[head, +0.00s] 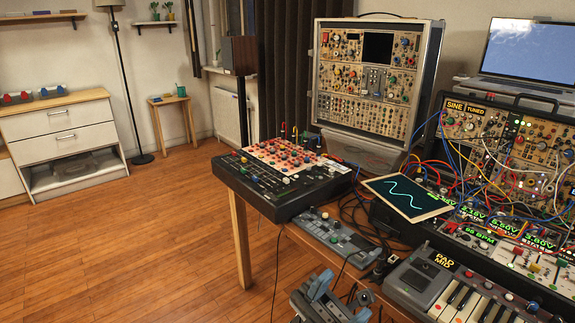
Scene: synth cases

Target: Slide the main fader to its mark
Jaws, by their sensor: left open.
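A black mixer (281,182) with a red-and-white knob panel and a row of slim faders (256,172) sits on the left end of the table. More faders, with coloured caps (533,268), stand on a panel at the lower right. I cannot tell which is the main fader, and its mark is too small to make out. My left gripper (338,297) is at the bottom edge of the head view, open, in front of the table and apart from both fader groups. My right gripper is not in view.
A small grey-blue device (335,238) and loose cables lie in front of the mixer. A tilted waveform screen (408,197), a keyboard labelled PAD MID (425,281) and patched synth modules crowd the right. A tall synth case (366,80) stands behind. Open floor lies left.

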